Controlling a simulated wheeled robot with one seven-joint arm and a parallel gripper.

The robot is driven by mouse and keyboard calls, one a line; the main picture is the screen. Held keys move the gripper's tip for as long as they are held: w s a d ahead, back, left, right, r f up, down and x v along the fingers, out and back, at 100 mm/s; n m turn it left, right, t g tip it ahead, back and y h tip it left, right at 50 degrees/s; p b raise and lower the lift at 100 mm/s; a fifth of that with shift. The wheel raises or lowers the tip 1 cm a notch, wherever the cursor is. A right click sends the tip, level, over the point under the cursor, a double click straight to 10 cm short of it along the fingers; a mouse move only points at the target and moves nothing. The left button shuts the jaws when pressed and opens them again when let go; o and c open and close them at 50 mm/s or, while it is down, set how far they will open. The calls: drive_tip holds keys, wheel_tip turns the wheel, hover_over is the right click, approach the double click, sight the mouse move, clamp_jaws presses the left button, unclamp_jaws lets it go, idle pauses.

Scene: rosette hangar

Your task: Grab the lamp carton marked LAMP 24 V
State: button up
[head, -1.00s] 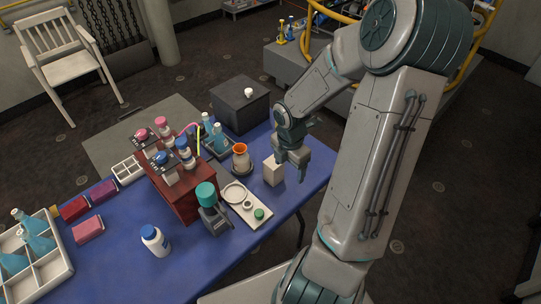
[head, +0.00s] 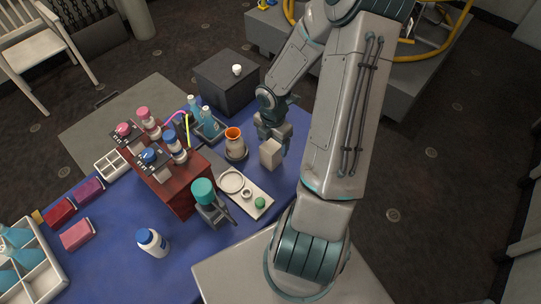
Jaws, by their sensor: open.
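A small plain beige carton (head: 270,154) stands upright on the blue table near its right edge. No marking on it can be read from here, so I cannot tell whether it says LAMP 24 V. My gripper (head: 273,136) points down just behind and above the carton, with its fingers open. The carton's top covers part of the fingertips. I cannot tell whether the fingers touch it or straddle it.
An orange-rimmed beige jar (head: 235,146) stands close left of the carton. A pale tray (head: 261,205) with a ring and green item lies in front.

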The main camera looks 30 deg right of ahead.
drive_tip(key=f, duration=0.2)
drive_tip(key=f+b, duration=0.1)
drive_tip(key=f, duration=0.2)
drive_tip(key=shift+w+a+f, duration=0.2)
drive_tip(key=c, duration=1)
